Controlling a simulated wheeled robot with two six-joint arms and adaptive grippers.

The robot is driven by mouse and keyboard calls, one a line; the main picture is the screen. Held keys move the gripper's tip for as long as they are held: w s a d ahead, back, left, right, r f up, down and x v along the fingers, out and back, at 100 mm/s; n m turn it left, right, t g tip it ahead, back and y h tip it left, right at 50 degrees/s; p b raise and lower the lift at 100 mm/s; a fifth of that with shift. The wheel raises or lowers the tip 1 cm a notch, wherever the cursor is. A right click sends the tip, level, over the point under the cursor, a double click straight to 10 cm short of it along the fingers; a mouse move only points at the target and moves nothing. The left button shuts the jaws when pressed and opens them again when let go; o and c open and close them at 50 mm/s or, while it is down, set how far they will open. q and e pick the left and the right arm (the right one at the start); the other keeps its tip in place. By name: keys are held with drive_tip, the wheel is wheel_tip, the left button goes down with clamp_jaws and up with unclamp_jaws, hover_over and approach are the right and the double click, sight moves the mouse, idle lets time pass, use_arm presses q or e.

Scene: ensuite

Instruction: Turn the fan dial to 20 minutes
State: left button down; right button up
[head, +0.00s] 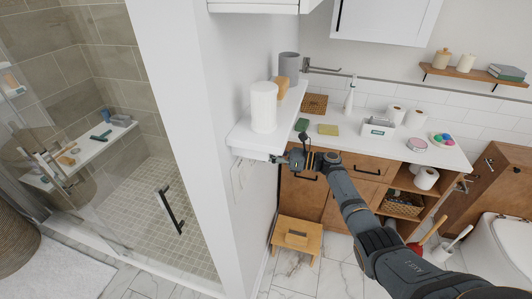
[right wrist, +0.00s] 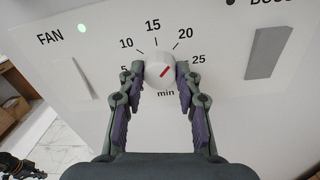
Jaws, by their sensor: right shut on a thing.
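The fan dial (right wrist: 159,70) is a round white knob on a white panel, in the right wrist view. Its red mark points up and to the right, roughly toward the 20; I cannot tell whether it lines up exactly. Printed numbers from 5 to 25 surround it, with "min" below. My right gripper (right wrist: 160,73) is shut on the dial, one finger on each side. In the head view my right gripper (head: 284,159) reaches in below the white shelf, and the dial itself is hidden.
The panel (right wrist: 95,40) also has a green light (right wrist: 82,28) beside "FAN", a pale switch (right wrist: 75,76) and a grey switch (right wrist: 269,52). Above my right gripper is the white shelf (head: 240,138) with a white roll (head: 263,107). A wooden stool (head: 297,235) stands below.

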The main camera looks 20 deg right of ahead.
drive_tip(key=shift+f, duration=0.1)
idle(0.3)
drive_tip(key=o, duration=1.2)
drive_tip(key=shift+c, duration=0.2)
drive_tip(key=v, duration=1.2)
